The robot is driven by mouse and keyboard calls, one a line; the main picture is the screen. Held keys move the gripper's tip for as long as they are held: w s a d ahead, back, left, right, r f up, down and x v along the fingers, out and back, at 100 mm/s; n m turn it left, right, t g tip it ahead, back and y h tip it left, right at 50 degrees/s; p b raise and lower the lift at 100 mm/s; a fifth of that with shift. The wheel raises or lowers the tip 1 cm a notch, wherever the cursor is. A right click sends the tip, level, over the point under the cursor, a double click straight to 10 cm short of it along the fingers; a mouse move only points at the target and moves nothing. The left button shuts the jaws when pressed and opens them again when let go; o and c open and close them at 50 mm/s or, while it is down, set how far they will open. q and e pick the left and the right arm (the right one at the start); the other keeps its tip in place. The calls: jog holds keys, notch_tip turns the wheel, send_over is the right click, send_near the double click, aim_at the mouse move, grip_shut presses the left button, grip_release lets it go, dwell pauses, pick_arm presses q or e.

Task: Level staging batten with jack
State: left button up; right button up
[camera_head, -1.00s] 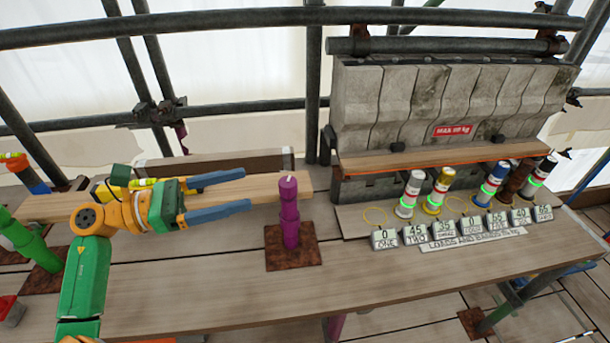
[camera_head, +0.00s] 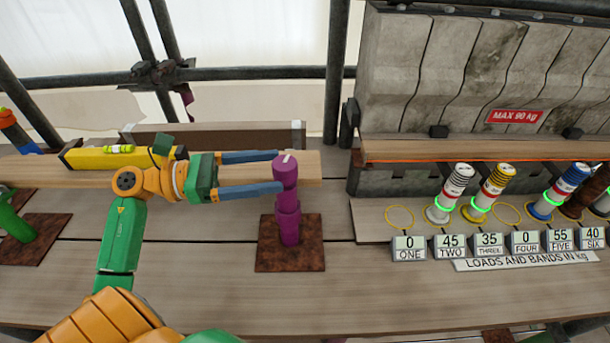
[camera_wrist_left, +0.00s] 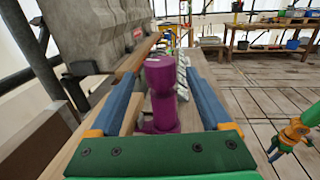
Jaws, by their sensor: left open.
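The batten (camera_head: 308,167) is a pale wooden plank lying across the left half of the head view. A yellow spirit level (camera_head: 85,158) with a green vial rests on it. The purple jack (camera_head: 289,215) stands upright on a rusty plate (camera_head: 262,258) at the batten's right end. My left gripper (camera_head: 281,172) is open, its blue fingers pointing right at the jack's head. In the left wrist view the purple jack (camera_wrist_left: 162,90) shows between the two fingers; contact cannot be told. A green jack (camera_head: 14,222) stands at the left edge.
Behind right is a concrete block row (camera_head: 420,70) with a red "MAX 90 kg" sign (camera_head: 515,116). Several banded cylinders stand behind numbered tags on a shelf (camera_head: 375,225). Scaffold tubes (camera_head: 335,80) stand behind. The front planks (camera_head: 400,300) are clear.

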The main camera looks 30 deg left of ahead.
aim_at(295, 161)
pick_arm(q)
jog(key=p+x, duration=0.3)
jog(key=x, duration=0.4)
jog(key=shift+p, duration=0.35)
jog(key=shift+r, duration=0.1)
grip_shut()
jog(key=shift+a, duration=0.1)
jog(key=shift+n+t+y, duration=0.3)
jog(key=n+t+y+p, duration=0.1)
jog(key=y, duration=0.1)
jog(key=n+t+y+p, duration=0.1)
jog(key=n+t+y, duration=0.1)
jog(key=a+n+t+y+p, duration=0.1)
jog(key=n+y, duration=0.1)
jog(key=shift+w+a+r+t+y+p, duration=0.1)
jog(key=shift+w+r+t+y+p, duration=0.2)
jog(key=shift+w+p, duration=0.1)
jog(key=shift+a+f+n+t+y+p, duration=0.2)
jog(key=shift+n+t+y+p, duration=0.2)
jog(key=shift+n+y+p, duration=0.65)
